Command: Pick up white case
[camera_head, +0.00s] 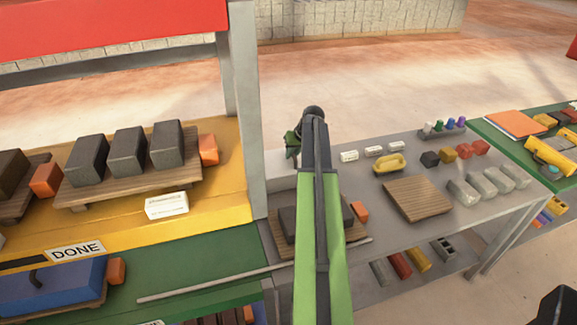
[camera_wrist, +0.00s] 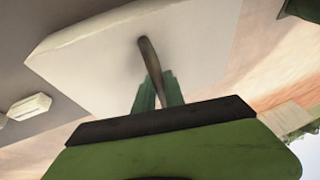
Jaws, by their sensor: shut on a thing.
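The white case (camera_wrist: 205,55) fills much of the wrist view, with a dark bar-like handle (camera_wrist: 148,55) on the face toward me. My gripper (camera_wrist: 157,88) has its green fingers shut on this handle. In the head view a pale box (camera_head: 281,172), apparently the same case, shows left of my arm at the back left of the grey bench. My gripper (camera_head: 292,145) is above it there, partly hidden by my wrist. I cannot tell whether the case rests on the bench or is raised.
The grey bench (camera_head: 460,212) holds small white blocks (camera_head: 373,151), a yellow tool (camera_head: 389,163) and a wooden board (camera_head: 417,198). A grey post (camera_head: 246,110) stands close left of my arm. A pallet with dark blocks (camera_head: 280,240) lies partly under my arm.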

